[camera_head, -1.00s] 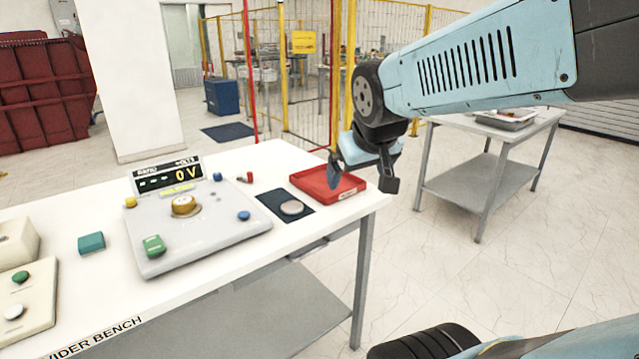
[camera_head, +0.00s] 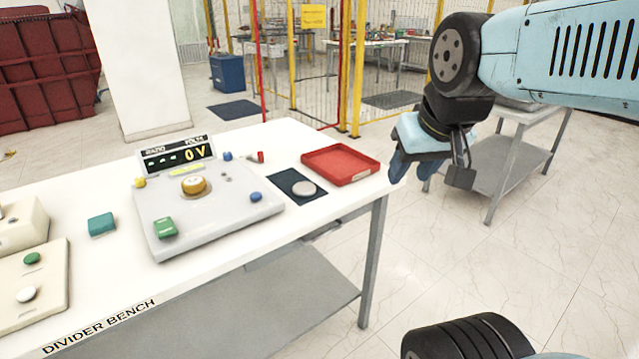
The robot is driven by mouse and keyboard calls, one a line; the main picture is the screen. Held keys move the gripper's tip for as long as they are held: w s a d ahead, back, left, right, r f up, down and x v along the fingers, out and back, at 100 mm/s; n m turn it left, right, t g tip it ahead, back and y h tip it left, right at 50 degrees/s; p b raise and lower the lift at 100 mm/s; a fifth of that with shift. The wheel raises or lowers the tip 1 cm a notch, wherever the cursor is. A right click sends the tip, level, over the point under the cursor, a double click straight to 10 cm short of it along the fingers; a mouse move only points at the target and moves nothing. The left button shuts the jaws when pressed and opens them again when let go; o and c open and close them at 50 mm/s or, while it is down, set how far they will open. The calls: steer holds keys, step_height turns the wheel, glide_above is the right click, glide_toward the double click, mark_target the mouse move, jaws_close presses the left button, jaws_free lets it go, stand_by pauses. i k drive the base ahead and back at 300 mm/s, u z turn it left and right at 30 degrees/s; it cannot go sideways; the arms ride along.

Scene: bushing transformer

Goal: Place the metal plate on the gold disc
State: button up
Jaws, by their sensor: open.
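The metal plate (camera_head: 303,189) is a small round silvery disc lying on a dark blue mat (camera_head: 285,179) near the right end of the white bench. The gold disc (camera_head: 194,185) sits on top of the grey console (camera_head: 214,216), left of the mat. My gripper (camera_head: 425,180) is open and empty, to the right of the bench's right end and apart from the plate. Its fingers point down, and one is partly hidden.
A red tray (camera_head: 341,180) stands between the mat and my gripper. The console carries a "0 V" display (camera_head: 176,153) and several coloured knobs. A teal block (camera_head: 102,223) and cream boxes (camera_head: 36,278) lie to the left. Another table (camera_head: 510,165) stands behind my arm.

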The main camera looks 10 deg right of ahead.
mark_target(193, 181)
steer(key=z, duration=1.4)
steer(key=k, duration=0.75)
steer(key=u, duration=0.55)
steer(key=i, duration=1)
steer(key=u, duration=0.05)
